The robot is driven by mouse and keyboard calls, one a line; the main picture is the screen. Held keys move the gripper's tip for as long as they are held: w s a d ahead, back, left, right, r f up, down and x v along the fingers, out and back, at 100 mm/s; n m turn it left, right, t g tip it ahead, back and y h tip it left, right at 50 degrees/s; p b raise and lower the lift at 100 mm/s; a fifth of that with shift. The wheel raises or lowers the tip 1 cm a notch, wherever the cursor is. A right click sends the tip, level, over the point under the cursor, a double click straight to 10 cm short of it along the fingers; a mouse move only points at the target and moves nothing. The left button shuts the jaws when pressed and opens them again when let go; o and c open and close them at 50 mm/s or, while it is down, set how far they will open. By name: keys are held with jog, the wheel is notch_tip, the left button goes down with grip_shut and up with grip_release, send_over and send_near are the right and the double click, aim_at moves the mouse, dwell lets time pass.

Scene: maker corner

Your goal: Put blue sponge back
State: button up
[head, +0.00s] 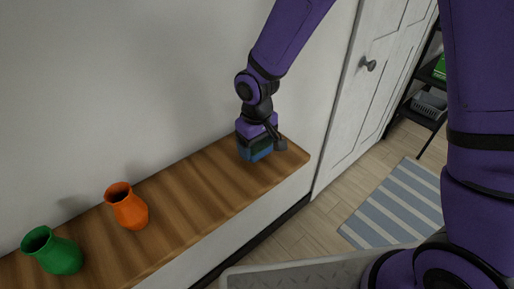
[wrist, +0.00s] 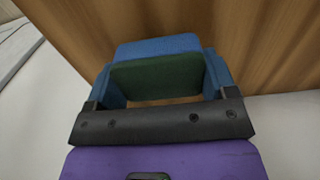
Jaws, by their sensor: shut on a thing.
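The blue sponge (head: 256,156) is at the right end of the wooden shelf, beneath my gripper (head: 262,147). In the wrist view the sponge (wrist: 157,46) shows a blue body with a dark green face, between my two fingers. My gripper (wrist: 160,82) is shut on it and points down toward the wood. I cannot tell whether the sponge's underside touches the shelf. The gripper hides part of the sponge in the head view.
The wooden shelf (head: 195,195) also carries an orange vase (head: 128,208) and a green vase (head: 55,252), well left of my gripper. A white door (head: 365,100), a striped rug (head: 398,205) and a black rack (head: 419,115) are to the right. The shelf's middle is clear.

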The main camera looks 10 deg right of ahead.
jog(key=shift+f, duration=0.75)
jog(key=shift+f, duration=0.2)
jog(key=o, duration=0.8)
jog(key=shift+r, duration=0.1)
notch_tip(320, 180, up, 12)
jog(key=s+d+r+m+t, duration=0.1)
jog(key=s+d+r+m, duration=0.15)
jog(key=d+r, duration=0.4)
jog(key=s+d+r+m+t, duration=0.1)
jog(key=s+d+r, duration=0.2)
jog(key=d+r, duration=0.35)
jog(key=s+d+r+m+t, duration=0.1)
jog(key=s+d+r, duration=0.1)
jog(key=s+d, duration=0.2)
jog(key=s+d+r+m+t, duration=0.1)
jog(key=s+d, duration=0.3)
jog(key=s, duration=0.1)
jog(key=s+d+r+m+t, duration=0.1)
jog(key=s+d+r, duration=0.1)
jog(key=s+d, duration=0.1)
jog(key=shift+s+d+r, duration=0.35)
jog(key=shift+s+d, duration=0.05)
jog(key=shift+s, duration=0.3)
